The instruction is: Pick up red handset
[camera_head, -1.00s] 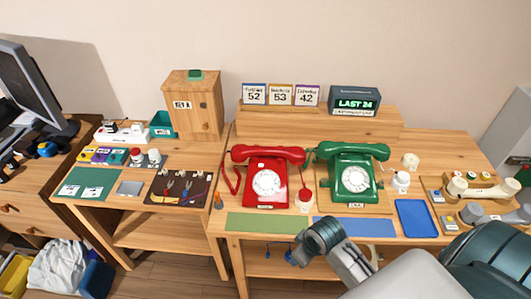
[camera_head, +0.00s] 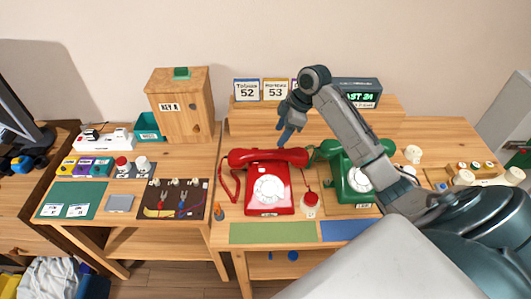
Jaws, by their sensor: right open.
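The red handset (camera_head: 262,157) lies across the top of the red dial phone (camera_head: 268,189) on the desk, with a red coiled cord at its left end. My right gripper (camera_head: 287,136) is open and empty, pointing down just above the right part of the red handset. A small gap seems to show between the fingertips and the handset, but contact is hard to judge. The green dial phone (camera_head: 347,182) stands to the right, partly hidden behind my right arm. My left gripper is not in view.
A green mat (camera_head: 272,232) and a blue mat (camera_head: 345,230) lie in front. Number cards (camera_head: 246,90) and a display box (camera_head: 360,92) stand on the back shelf. A wooden key box (camera_head: 181,105) stands at left.

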